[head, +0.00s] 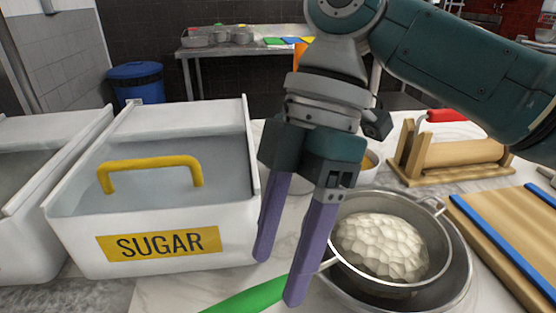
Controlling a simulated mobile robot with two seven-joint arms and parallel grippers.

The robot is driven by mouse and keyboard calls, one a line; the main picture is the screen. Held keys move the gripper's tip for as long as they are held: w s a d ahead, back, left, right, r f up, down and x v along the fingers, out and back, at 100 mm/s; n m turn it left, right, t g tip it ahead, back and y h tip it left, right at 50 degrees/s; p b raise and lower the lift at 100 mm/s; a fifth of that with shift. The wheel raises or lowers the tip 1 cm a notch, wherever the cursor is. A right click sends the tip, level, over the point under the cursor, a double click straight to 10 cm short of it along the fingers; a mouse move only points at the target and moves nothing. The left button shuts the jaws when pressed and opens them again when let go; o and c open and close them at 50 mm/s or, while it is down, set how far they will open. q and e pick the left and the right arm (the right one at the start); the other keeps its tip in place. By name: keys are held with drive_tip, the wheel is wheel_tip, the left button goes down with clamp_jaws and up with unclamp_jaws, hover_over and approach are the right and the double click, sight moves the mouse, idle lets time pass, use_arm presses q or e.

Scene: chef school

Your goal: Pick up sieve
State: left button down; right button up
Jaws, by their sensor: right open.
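The sieve has a green handle (248,298) at the bottom of the head view and a round metal rim (445,204) to the right. It rests over a wider metal bowl (461,285), with a pale, lumpy mass (380,245) inside the rim. My right gripper (279,278) hangs down with its two purple fingers apart and nothing held between them. Its tips are close to the handle. The nearer finger covers part of the handle where it meets the metal; I cannot tell whether they touch. My left gripper is out of view.
A white sugar bin (80,245) with a yellow lid handle (150,162) stands left of my gripper. Another bowl (369,172) is partly hidden behind my gripper.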

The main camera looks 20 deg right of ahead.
sight(276, 280)
drive_tip(key=x, duration=0.4)
drive_tip(key=shift+s+f, duration=0.1)
drive_tip(key=shift+f, duration=0.25)
drive_tip(key=shift+c, duration=0.3)
clamp_jaws()
